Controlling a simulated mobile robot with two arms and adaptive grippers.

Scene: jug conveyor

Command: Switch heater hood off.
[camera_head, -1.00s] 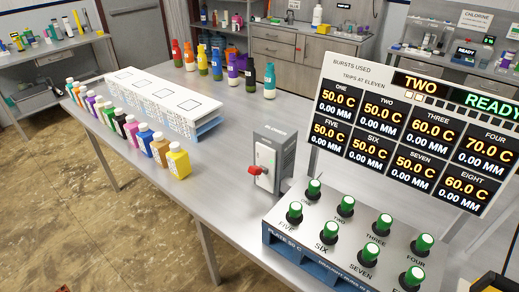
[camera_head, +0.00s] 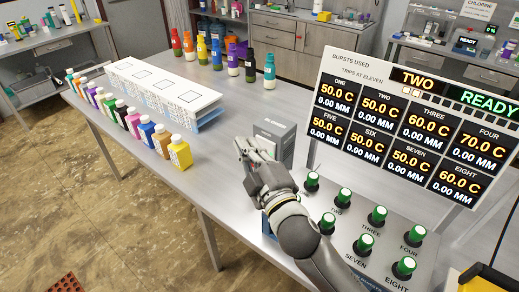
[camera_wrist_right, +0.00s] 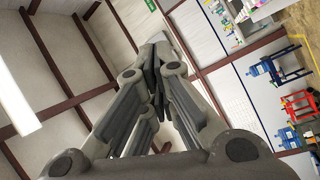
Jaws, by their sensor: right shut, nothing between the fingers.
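A grey switch box (camera_head: 276,138) stands on the metal table, left of the display board. Nothing in view is clearly marked as a heater hood. My left gripper is not in view.
A long white rack (camera_head: 165,86) and a row of small coloured bottles (camera_head: 147,132) stand at the left. Several taller bottles (camera_head: 232,58) stand behind. A panel of green knobs (camera_head: 378,216) lies below the display board (camera_head: 410,125), which reads "TWO" and "READY".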

